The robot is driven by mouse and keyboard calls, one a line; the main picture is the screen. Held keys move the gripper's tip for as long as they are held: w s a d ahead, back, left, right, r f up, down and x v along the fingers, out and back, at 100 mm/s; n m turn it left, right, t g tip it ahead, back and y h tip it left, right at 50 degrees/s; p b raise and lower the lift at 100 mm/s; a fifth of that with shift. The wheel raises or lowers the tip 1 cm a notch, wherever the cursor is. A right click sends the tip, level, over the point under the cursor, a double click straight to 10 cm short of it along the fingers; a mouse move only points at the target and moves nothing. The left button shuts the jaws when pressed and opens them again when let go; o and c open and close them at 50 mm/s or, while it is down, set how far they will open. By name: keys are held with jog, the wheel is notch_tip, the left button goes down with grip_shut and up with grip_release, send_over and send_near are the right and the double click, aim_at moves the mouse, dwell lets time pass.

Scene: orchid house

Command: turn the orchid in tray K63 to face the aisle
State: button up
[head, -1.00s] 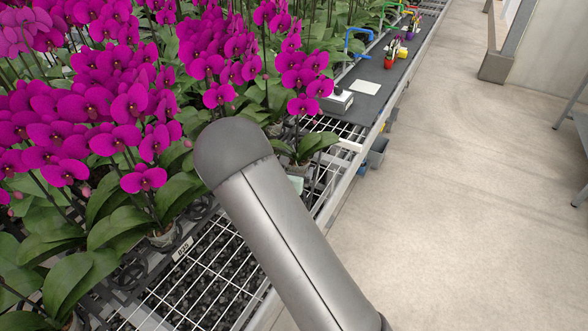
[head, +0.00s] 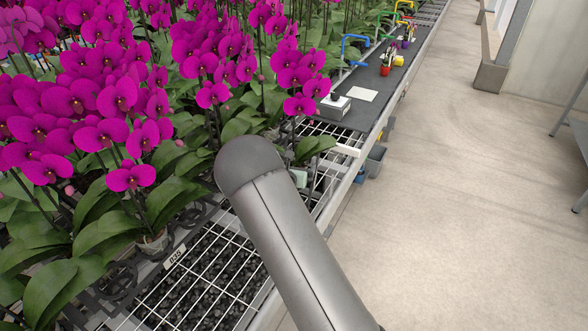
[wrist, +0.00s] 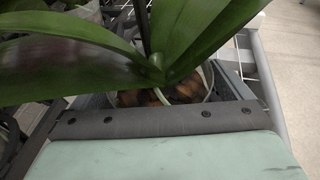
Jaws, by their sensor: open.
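In the wrist view a potted orchid (wrist: 155,70) shows broad green leaves, a dark stem and a clear pot (wrist: 208,82) with brown bark, standing in a dark tray holder (wrist: 235,86). Its flowers are out of that view. My gripper (wrist: 165,122) is open; its pale green pad and dark screwed bar fill the bottom, just in front of the pot. Contact with the pot cannot be told. In the head view my arm hides most of the gripper. Leaves of an orchid (head: 313,148) at the bench edge show beside it. No K63 label is readable.
Magenta orchids (head: 70,110) crowd the left. A black mat (head: 345,112) holds a grey box (head: 333,107) and a white sheet (head: 361,94). Bins (head: 375,160) hang below the bench edge.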

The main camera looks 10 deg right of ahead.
jog(key=shift+c, duration=0.4)
jog(key=c, duration=1)
jog(key=shift+r, duration=0.1)
jog(key=shift+r, duration=0.2)
